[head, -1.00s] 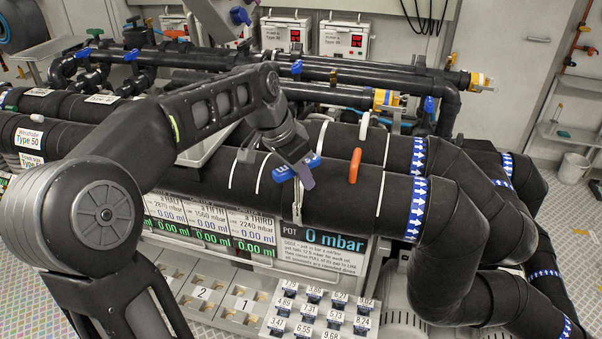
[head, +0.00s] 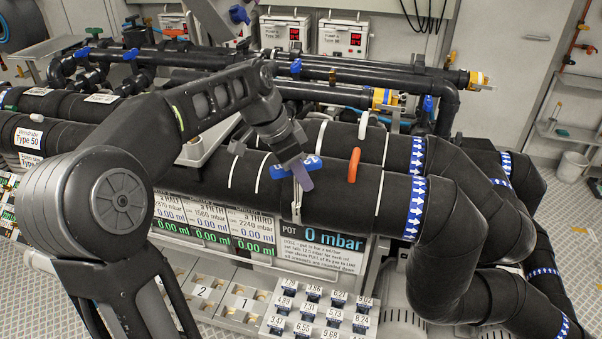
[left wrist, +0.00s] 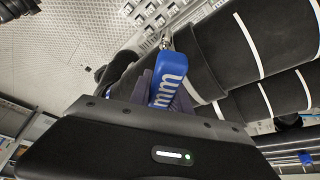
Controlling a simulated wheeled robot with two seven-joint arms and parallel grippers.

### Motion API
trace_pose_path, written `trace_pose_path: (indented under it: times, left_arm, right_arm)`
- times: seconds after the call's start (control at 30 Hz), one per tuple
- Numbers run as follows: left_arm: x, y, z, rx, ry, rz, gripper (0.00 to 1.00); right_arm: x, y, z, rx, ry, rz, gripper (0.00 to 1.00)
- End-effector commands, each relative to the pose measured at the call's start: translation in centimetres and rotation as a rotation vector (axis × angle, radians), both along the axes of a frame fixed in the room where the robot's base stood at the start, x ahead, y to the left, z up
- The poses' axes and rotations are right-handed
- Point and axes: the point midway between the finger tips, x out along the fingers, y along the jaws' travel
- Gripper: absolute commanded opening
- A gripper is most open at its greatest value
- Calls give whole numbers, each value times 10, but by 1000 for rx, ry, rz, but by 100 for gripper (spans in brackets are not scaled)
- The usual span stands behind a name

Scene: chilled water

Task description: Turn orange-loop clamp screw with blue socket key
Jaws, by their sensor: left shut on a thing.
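The blue socket key (head: 277,171) is in my left gripper (head: 301,174), over the front of the large black pipe (head: 330,207). The left wrist view shows the key's blue handle (left wrist: 168,84), lettered "mm", between the fingers, which are shut on it. A metal end shows beyond the handle, close to the pipe; I cannot tell whether it touches anything. My right gripper is not in view.
A display panel (head: 325,243) reading "0 mbar" and a rack of numbered pieces (head: 318,312) lie below the front pipe. Thinner black pipes with blue valve handles run behind.

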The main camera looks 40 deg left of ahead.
Motion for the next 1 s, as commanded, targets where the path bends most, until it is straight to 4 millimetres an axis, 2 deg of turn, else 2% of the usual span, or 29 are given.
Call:
trace_pose_path:
  times: [0.23, 0.43, 0.7, 1.0]
  left_arm:
    - [0, 0, 1, 1, -1, -11, 0]
    - [-1, -1, 1, 1, 0, -117, 0]
    - [-1, -1, 1, 1, -1, -129, 0]
    - [-2, -2, 0, 0, -1, -238, 0]
  right_arm:
    - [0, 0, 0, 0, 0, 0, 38]
    - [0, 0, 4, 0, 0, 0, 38]
    - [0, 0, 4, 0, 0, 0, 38]
    - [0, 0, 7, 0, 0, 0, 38]
